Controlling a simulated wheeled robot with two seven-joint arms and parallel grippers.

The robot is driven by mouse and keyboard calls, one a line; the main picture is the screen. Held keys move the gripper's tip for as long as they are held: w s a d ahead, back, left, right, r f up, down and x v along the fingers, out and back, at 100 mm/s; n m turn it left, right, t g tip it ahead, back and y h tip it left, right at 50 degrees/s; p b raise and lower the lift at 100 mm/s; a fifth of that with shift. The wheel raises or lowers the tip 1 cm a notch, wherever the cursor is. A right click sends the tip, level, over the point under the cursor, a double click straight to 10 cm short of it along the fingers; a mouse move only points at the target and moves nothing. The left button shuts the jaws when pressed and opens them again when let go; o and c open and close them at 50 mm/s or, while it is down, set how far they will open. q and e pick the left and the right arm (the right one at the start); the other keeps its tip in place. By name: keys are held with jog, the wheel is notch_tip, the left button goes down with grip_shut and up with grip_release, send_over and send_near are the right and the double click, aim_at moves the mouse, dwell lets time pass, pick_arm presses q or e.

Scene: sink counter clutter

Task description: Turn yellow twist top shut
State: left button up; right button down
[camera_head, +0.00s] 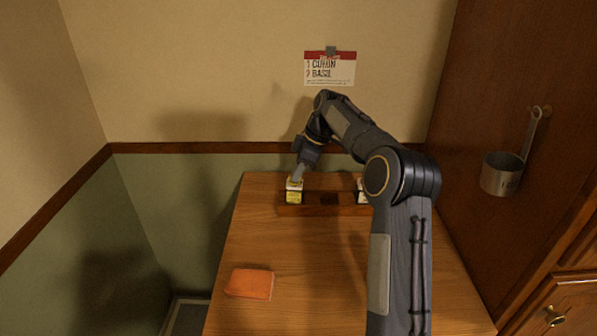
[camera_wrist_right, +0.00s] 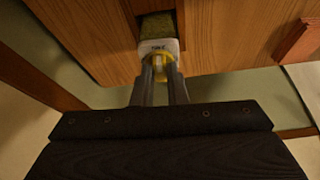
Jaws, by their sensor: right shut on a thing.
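In the right wrist view the jar (camera_wrist_right: 157,28) shows a white cap and greenish contents. Its yellow twist top (camera_wrist_right: 160,62) sits between my right gripper's fingers. My right gripper (camera_head: 296,176) comes down on the jar's top from above and is shut on the yellow top. Whether the top is fully turned cannot be told. My left gripper is not in view.
The wooden rack (camera_head: 325,211) has an empty middle slot. Another jar (camera_head: 362,193) is partly hidden by my right arm. An orange sponge (camera_head: 250,284) lies at the front left. A metal cup (camera_head: 503,172) hangs at right, and a note (camera_head: 330,70) is on the wall.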

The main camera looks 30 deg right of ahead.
jog(key=shift+m, duration=0.3)
jog(key=shift+s+a+m+t+h+b, duration=0.15)
jog(key=shift+m+t+h+b, duration=0.4)
jog(key=shift+m, duration=1.05)
jog(key=shift+a+m+t+h, duration=0.15)
jog(key=shift+m+t+h, duration=0.35)
jog(key=shift+m, duration=1.5)
jog(key=shift+a+m+h, duration=0.2)
jog(key=shift+m+h, duration=0.85)
jog(key=shift+m, duration=1.05)
jog(key=shift+a+m+g+h+p, duration=0.2)
jog(key=shift+m+h+p, duration=0.3)
jog(key=shift+m, duration=0.9)
jog(key=shift+m+h+p, duration=0.3)
jog(key=shift+m+h, duration=0.1)
jog(key=shift+m, duration=0.7)
jog(key=c, duration=1.4)
grip_release()
jog(key=shift+c, duration=0.2)
jog(key=v, duration=0.8)
jog(key=shift+w+b, duration=0.2)
jog(key=shift+b, duration=0.1)
